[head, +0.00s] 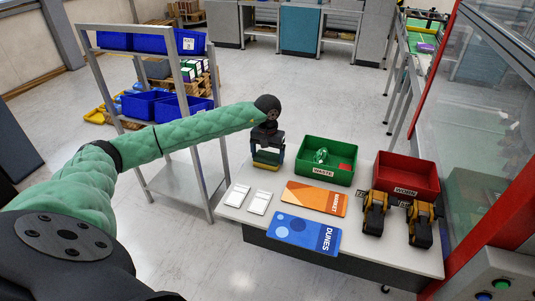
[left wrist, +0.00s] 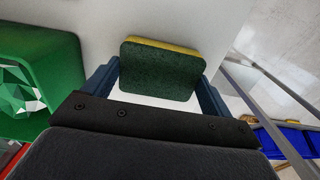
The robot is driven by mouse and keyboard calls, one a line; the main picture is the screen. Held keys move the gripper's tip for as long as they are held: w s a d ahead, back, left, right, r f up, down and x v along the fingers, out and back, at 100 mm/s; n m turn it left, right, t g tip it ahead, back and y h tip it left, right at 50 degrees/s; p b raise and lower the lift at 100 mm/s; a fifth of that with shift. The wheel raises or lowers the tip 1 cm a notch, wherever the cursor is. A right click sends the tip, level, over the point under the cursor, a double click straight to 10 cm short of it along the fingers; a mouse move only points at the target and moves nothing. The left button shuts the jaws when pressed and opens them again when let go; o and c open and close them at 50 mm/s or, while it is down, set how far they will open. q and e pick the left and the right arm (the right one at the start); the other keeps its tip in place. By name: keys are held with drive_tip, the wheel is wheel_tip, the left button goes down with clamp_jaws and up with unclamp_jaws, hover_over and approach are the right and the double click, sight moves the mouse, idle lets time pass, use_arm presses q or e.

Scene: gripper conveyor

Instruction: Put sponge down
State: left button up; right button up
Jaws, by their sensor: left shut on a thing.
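A sponge (left wrist: 160,70), dark green on one face and yellow on the other, is between the two blue fingers of my left gripper (left wrist: 160,92). In the head view the left gripper (head: 267,153) points down at the back left of the white table (head: 240,218), with the sponge (head: 268,158) at its fingertips. The gripper is shut on it. I cannot tell whether the sponge touches the table. My right gripper is not clearly in view.
A metal rack (head: 187,180) stands left.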

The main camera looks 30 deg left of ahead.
use_arm(q)
drive_tip(key=shift+f, duration=0.1)
drive_tip(key=o, duration=0.7)
use_arm(e)
drive_tip(key=shift+w+a+r, duration=0.1)
drive_tip(key=shift+r, duration=0.25)
